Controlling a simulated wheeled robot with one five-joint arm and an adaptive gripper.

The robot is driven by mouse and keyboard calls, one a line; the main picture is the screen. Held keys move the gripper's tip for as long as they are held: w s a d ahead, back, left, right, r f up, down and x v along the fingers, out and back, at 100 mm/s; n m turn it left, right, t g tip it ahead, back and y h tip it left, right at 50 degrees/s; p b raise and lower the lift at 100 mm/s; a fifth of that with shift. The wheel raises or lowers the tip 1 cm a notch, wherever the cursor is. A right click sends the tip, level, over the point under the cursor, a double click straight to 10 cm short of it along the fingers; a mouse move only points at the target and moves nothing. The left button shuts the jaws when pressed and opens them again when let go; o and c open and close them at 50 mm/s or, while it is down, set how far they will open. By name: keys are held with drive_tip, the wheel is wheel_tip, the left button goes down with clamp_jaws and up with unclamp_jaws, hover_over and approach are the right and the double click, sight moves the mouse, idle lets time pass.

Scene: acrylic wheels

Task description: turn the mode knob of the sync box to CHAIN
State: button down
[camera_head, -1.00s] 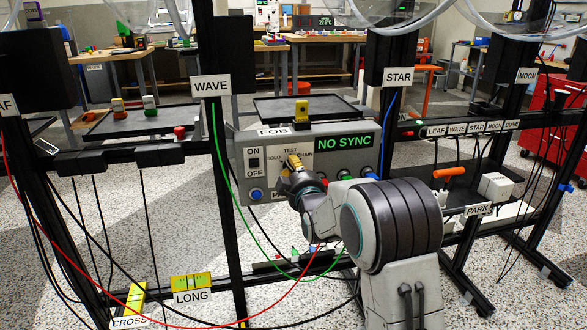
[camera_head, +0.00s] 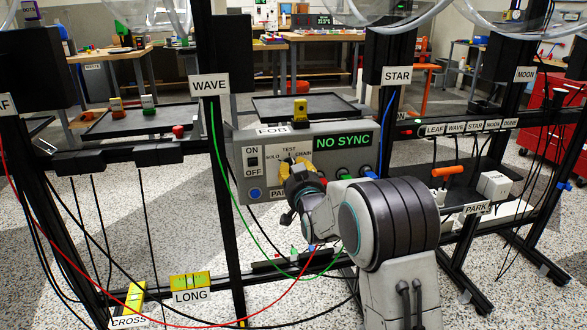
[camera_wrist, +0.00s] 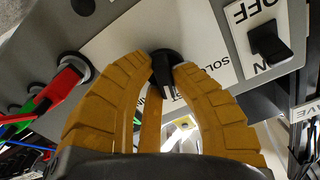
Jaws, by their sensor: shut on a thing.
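The grey sync box (camera_head: 343,153) hangs on the rack in the middle of the head view. Its screen reads NO SYNC, and labels SOLO, TEST and CHAIN surround the mode knob. My gripper (camera_head: 290,168) covers the knob there. In the wrist view the black mode knob (camera_wrist: 166,66) sits between the yellow fingertips of my gripper (camera_wrist: 164,70), which are shut on it. The SOLO label shows just right of the knob in that view. CHAIN is not readable there, and I cannot tell which mark the knob points at.
A black ON/OFF switch (camera_wrist: 269,44) is right of the knob in the wrist view. A red plug (camera_wrist: 65,85) is on the left. A green cable (camera_head: 222,180) hangs left of the box.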

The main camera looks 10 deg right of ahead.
drive_tip(key=m, duration=0.4)
drive_tip(key=shift+a+f, duration=0.15)
drive_tip(key=shift+f, duration=0.1)
drive_tip(key=shift+a+m, duration=0.1)
drive_tip(key=shift+m, duration=2)
drive_tip(key=c, duration=1.1)
unclamp_jaws()
drive_tip(key=shift+o, duration=0.2)
drive_tip(key=shift+s, duration=0.1)
drive_tip(key=s, duration=1.1)
drive_tip(key=shift+s, duration=0.4)
drive_tip(key=shift+r, duration=0.1)
